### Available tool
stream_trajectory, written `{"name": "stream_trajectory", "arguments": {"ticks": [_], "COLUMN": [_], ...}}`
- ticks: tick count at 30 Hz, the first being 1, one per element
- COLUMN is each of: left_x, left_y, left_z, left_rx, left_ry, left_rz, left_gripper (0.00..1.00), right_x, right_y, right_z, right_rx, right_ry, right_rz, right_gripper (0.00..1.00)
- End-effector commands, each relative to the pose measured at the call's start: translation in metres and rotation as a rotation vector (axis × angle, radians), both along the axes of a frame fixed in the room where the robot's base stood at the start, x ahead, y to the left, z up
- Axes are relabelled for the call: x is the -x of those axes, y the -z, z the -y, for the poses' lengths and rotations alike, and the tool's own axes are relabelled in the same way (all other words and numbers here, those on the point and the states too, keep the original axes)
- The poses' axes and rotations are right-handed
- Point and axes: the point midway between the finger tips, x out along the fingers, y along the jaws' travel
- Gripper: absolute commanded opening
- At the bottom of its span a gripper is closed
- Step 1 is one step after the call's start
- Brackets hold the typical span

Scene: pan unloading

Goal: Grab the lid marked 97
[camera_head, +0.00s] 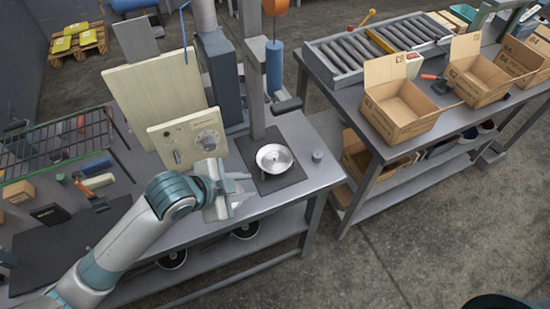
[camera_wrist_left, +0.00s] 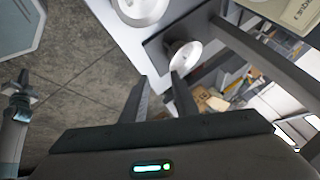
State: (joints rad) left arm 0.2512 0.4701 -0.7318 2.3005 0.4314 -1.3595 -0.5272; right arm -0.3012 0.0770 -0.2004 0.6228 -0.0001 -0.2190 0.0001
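A shiny round metal piece (camera_head: 275,158), which looks like a lid or pan, lies on a dark plate (camera_head: 288,182) on the grey table. No number 97 can be read on it. My left gripper (camera_head: 238,195) is above the table's front part, left of and nearer than the metal piece, apart from it. In the left wrist view its two fingers (camera_wrist_left: 160,78) stand apart with nothing between them. Beyond them that view shows a shiny round piece (camera_wrist_left: 183,53) and a pale round object (camera_wrist_left: 142,8) cut off by the top edge.
A machine panel with a dial (camera_head: 190,140) and a grey post (camera_head: 254,90) stand behind the left gripper. Dark pans (camera_head: 245,230) lie on the shelf below. A second table at right holds open cardboard boxes (camera_head: 400,105) and a roller conveyor (camera_head: 360,50). Floor between tables is clear.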

Motion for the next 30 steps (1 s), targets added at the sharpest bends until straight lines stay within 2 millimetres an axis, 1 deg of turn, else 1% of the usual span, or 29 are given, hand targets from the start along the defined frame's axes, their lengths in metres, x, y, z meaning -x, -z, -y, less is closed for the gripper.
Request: {"name": "stream_trajectory", "arguments": {"ticks": [1,4,8,11,15,21,25,30], "left_x": [-0.007,-0.013,-0.021,-0.026,-0.034,-0.041,-0.042,-0.042], "left_y": [-0.010,-0.023,-0.037,-0.046,-0.057,-0.067,-0.069,-0.069], "left_z": [0.001,0.003,0.000,-0.007,-0.022,-0.040,-0.046,-0.047], "left_rx": [-0.032,-0.093,-0.181,-0.252,-0.347,-0.439,-0.461,-0.464], "left_ry": [0.057,0.172,0.309,0.406,0.521,0.620,0.646,0.651], "left_rz": [0.035,0.089,0.152,0.191,0.233,0.260,0.263,0.264], "left_gripper": [0.27,0.27,0.27,0.27,0.27,0.27,0.27,0.27], "right_x": [0.000,0.000,0.001,0.001,0.001,0.000,0.001,0.001], "right_y": [-0.001,-0.002,-0.003,-0.004,-0.006,-0.007,-0.007,-0.007], "right_z": [0.001,0.001,0.003,0.004,0.005,0.006,0.006,0.005], "right_rx": [0.001,0.001,0.002,0.005,0.006,0.006,0.006,0.006], "right_ry": [0.000,-0.001,-0.001,-0.002,-0.001,-0.001,-0.001,-0.001], "right_rz": [0.000,-0.001,-0.002,-0.002,-0.002,-0.003,-0.003,-0.003], "right_gripper": [0.00,0.00,0.00,0.00,0.00,0.00,0.00,0.00]}}
